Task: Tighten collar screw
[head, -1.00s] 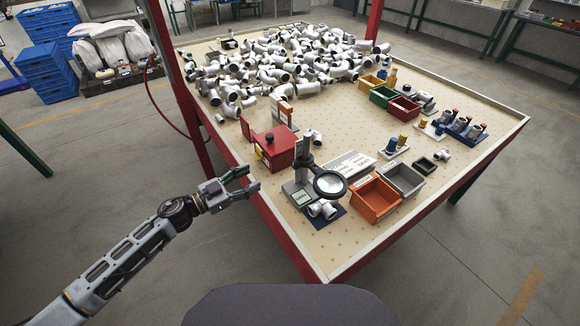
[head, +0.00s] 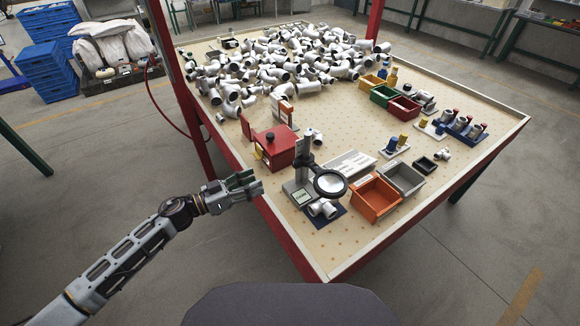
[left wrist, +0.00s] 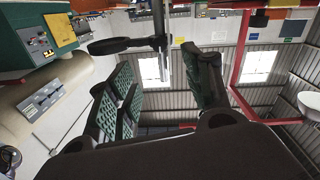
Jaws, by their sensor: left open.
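The magnifier stand has a grey post (head: 303,160) on a flat base and a black-rimmed round lens (head: 330,183) on its right, near the table's front left edge. A small dark collar seems to join the lens arm to the post; its screw is too small to make out. My left gripper (head: 256,186) is open and empty, just left of the stand, at the table edge, apart from it. In the left wrist view the open fingers (left wrist: 160,92) point toward the post (left wrist: 159,28), with the lens rim (left wrist: 118,45) left of it. My right gripper is not in view.
A red box (head: 277,149) stands behind the stand. An orange bin (head: 375,199) and a grey bin (head: 402,178) stand to the right. A large pile of fittings (head: 280,62) covers the back. The table's front corner is clear.

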